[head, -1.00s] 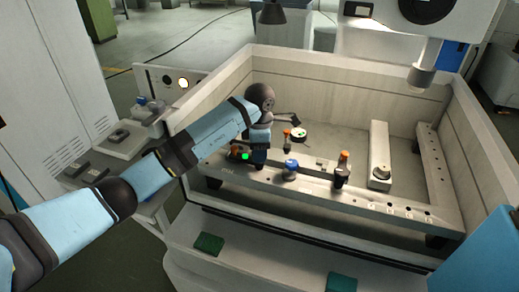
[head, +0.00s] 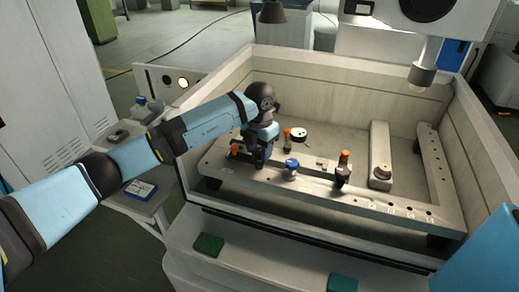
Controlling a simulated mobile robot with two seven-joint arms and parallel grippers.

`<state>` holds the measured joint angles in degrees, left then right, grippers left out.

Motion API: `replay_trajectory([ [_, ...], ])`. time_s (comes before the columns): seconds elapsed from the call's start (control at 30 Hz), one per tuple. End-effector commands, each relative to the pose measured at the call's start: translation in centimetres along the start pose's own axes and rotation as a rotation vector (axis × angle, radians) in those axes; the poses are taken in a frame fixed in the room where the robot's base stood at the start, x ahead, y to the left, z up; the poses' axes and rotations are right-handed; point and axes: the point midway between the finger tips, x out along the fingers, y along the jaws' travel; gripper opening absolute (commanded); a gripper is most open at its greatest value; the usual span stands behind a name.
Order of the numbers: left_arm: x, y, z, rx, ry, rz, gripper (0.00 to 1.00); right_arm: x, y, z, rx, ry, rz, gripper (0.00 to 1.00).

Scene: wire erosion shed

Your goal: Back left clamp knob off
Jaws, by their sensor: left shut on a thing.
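My left gripper (head: 261,163) points down at the left part of the front rail (head: 375,205) inside the machine tank. It is shut on the left clamp's knob, which its fingers and wrist hide. An orange-topped part (head: 235,151) shows just left of the gripper. A blue knob (head: 291,165) stands on the rail to the right of the gripper, apart from it. My right gripper is not in view.
A dark post with an orange top (head: 343,167) stands on the rail further right. Another orange-topped piece (head: 287,138) and a round white-topped part (head: 299,133) are behind the gripper. Tank walls (head: 340,85) enclose the area.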

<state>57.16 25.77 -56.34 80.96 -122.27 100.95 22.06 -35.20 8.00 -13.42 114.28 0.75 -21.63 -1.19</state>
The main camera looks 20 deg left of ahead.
Motion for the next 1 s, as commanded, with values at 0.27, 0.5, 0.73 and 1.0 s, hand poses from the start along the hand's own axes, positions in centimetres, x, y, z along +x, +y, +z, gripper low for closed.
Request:
replay_trajectory([
  [0.27,-0.04,0.05,0.01,-0.261,-0.001,0.002,0.2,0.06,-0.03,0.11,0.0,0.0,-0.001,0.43],
  [0.5,-0.04,0.07,0.0,-0.489,-0.001,0.0,0.2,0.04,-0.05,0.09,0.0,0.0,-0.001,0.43],
  [0.73,-0.06,0.07,0.0,-0.695,-0.001,0.0,0.2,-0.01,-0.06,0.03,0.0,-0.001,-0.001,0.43],
  [1.0,-0.08,0.09,0.0,-0.882,-0.001,0.001,0.2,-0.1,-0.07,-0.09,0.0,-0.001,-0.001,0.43],
])
